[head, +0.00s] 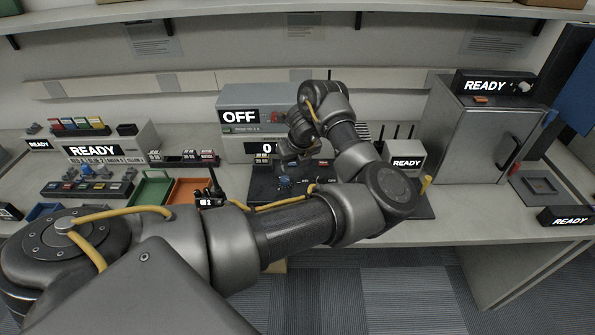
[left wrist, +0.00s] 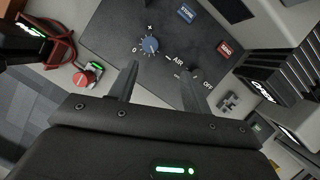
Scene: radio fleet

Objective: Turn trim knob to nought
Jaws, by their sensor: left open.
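The trim knob is a small blue dial (left wrist: 148,45) on a dark sloping panel (left wrist: 110,25), with "0", "+" and "-" printed around it. Its pointer direction is too small to read surely. The knob also shows in the head view (head: 285,182), just below my left gripper. My left gripper (left wrist: 158,68) is open and empty. Its fingertips are over the panel, beside the knob and apart from it, with the knob nearer the left finger. In the head view my left arm hides much of the panel. My right gripper is not in view.
A blue STORE button (left wrist: 187,13) and a red SEND button (left wrist: 229,48) are on the panel, near the "AIR" and "OFF" markings. A red round button (left wrist: 84,79) is beside it. A grey unit reading OFF (head: 265,97) stands behind, with a partly hidden display below.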

